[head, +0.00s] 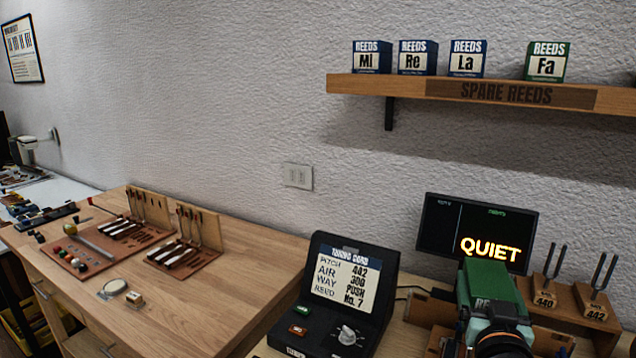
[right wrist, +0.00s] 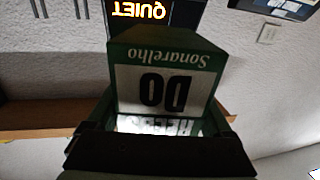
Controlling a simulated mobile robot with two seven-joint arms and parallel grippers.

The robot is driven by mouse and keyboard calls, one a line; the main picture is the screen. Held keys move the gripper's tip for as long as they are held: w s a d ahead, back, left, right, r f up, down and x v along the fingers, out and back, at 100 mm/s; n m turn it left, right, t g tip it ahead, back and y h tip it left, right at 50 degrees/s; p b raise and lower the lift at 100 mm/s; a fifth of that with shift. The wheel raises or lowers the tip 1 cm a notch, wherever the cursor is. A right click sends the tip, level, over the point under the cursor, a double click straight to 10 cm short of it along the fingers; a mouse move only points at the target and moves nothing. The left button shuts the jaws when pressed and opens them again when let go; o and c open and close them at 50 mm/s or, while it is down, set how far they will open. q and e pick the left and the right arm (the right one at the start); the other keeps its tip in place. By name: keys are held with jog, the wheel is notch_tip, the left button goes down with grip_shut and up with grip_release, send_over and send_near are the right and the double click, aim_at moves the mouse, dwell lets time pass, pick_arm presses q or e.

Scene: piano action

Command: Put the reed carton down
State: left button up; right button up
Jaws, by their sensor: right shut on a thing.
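A green reed carton (head: 487,284) is at the lower right of the head view, in front of the screen that reads QUIET. My right gripper (head: 486,318) is shut on it. In the right wrist view the carton (right wrist: 165,90) shows a white label reading DO, upside down in the picture, between the fingers. Whether its underside touches anything is hidden. My left gripper is out of view.
A wooden SPARE REEDS shelf (head: 400,86) holds several cartons, with a gap between La (head: 467,59) and Fa (head: 547,62). Tuning forks (head: 548,277) stand right of the held carton. A black tuning card console (head: 340,295) stands left. The workbench (head: 200,310) has bare wood in front.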

jog(key=s+a+f+n+y, duration=0.3)
jog(key=s+a+f+y, duration=0.2)
jog(key=s+a+f, duration=0.3)
jog(key=s+f, duration=0.1)
jog(key=s, duration=0.3)
jog(key=shift+a+f+n+t+y, duration=0.15)
jog(key=shift+f+n+t+y, duration=0.15)
jog(key=shift+t, duration=0.1)
